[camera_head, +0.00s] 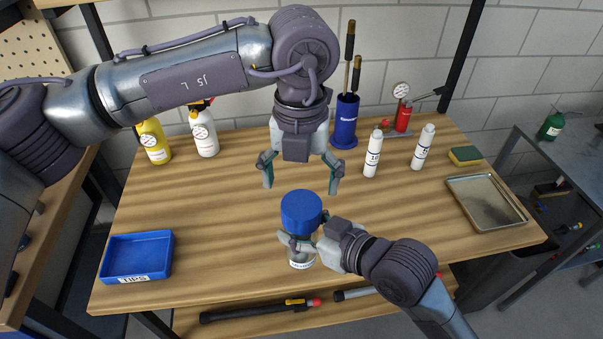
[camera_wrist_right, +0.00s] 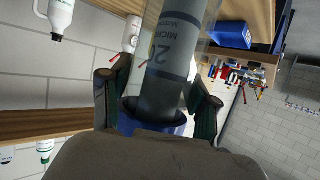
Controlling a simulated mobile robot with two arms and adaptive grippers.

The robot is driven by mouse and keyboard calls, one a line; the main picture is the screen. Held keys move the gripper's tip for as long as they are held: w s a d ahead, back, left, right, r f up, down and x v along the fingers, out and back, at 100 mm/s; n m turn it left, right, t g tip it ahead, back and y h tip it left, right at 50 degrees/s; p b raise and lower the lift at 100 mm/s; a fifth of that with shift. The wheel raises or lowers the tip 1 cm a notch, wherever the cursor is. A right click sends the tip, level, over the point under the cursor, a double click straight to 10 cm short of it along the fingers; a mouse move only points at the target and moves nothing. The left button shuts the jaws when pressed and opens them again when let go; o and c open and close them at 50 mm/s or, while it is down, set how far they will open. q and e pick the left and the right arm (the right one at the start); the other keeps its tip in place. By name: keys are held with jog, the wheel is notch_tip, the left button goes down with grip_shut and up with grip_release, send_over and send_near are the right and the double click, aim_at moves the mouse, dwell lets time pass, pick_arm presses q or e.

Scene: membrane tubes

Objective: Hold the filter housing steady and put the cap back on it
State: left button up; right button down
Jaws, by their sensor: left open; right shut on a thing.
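The filter housing (camera_head: 301,263) stands upright near the front middle of the table, a clear cylinder with a labelled cartridge inside. In the right wrist view it shows upside down, with the label (camera_wrist_right: 170,45) visible through the wall. The blue cap (camera_head: 301,208) sits at the top of the housing; whether it is fully seated I cannot tell. My right gripper (camera_head: 294,243) is shut around the housing just below the cap. My left gripper (camera_head: 301,180) points down above and slightly behind the cap, with its fingers open, apart and empty.
A blue tray (camera_head: 108,270) is at the left front, and a metal tray (camera_head: 488,203) with a sponge (camera_head: 465,156) behind it is at the right. White cartridges (camera_head: 373,153), a blue holder (camera_head: 345,122) and bottles (camera_head: 205,135) stand along the back. Wood around the housing is clear.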

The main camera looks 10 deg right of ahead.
aim_at(301, 204)
pick_arm(q)
jog(key=n, duration=0.6)
jog(key=shift+r+n, duration=0.25)
jog(key=shift+n, duration=0.15)
jog(key=n, duration=0.5)
jog(key=shift+r+n, duration=0.1)
jog(key=shift+n, duration=0.2)
jog(key=shift+f, duration=4)
